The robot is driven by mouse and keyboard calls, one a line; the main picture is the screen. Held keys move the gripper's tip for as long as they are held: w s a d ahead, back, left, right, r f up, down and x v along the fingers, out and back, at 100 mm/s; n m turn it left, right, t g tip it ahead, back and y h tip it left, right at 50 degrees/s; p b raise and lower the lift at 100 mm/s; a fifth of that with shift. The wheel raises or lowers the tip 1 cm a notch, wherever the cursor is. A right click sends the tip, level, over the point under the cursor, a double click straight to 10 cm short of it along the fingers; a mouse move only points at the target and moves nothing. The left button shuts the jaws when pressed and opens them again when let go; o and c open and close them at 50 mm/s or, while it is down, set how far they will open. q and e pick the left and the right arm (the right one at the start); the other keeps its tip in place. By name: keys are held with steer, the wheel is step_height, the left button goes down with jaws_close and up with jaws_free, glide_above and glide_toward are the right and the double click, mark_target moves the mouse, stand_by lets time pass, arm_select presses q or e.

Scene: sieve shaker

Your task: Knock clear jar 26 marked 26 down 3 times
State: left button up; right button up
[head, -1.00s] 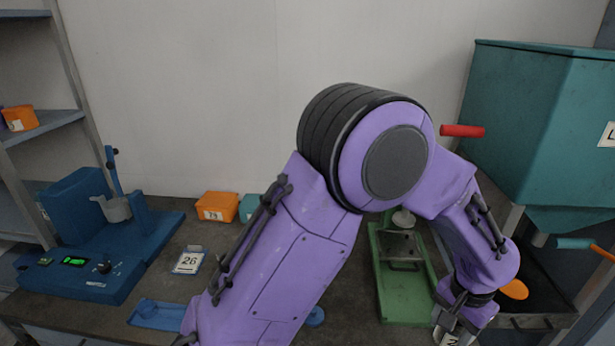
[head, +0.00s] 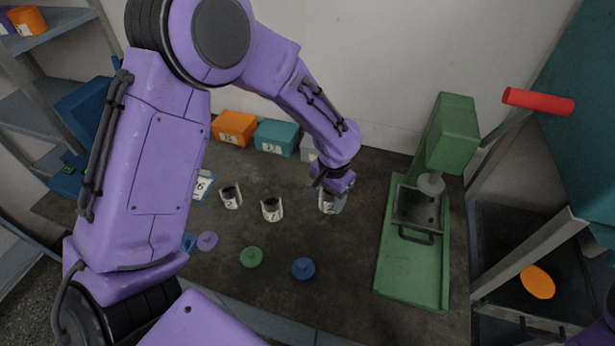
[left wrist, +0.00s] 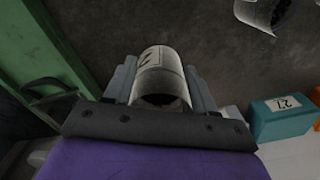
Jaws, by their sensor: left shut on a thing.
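My left gripper (head: 332,190) is shut on a clear jar (head: 329,205) with dark contents and a white label. The label's first digit looks like 2; the rest is not readable. In the left wrist view the jar (left wrist: 161,72) sits between the two fingers (left wrist: 160,90). It is close over the bench, left of the green press; I cannot tell whether it touches the bench. A white card (head: 203,186), partly hidden by my left arm, shows a 6. My right gripper is not in view.
Two similar open jars (head: 231,197) (head: 271,208) stand left of the held one. Purple (head: 207,241), green (head: 251,257) and blue (head: 303,268) lids lie in front. Orange (head: 235,128) and teal (head: 277,137) bins line the wall. The green press (head: 411,265) stands right.

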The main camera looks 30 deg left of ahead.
arm_select(q)
steer(key=shift+s+a+f+m+p, duration=0.35)
steer(key=shift+s+a+m+p, duration=0.3)
steer(key=shift+m+p, duration=0.35)
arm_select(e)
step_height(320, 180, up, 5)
arm_select(q)
step_height(320, 180, down, 4)
steer(key=b, duration=0.4)
steer(key=shift+s+a, duration=0.1)
steer(key=shift+s, duration=0.05)
steer(key=shift+s+r, duration=0.1)
steer(key=shift+r, duration=0.05)
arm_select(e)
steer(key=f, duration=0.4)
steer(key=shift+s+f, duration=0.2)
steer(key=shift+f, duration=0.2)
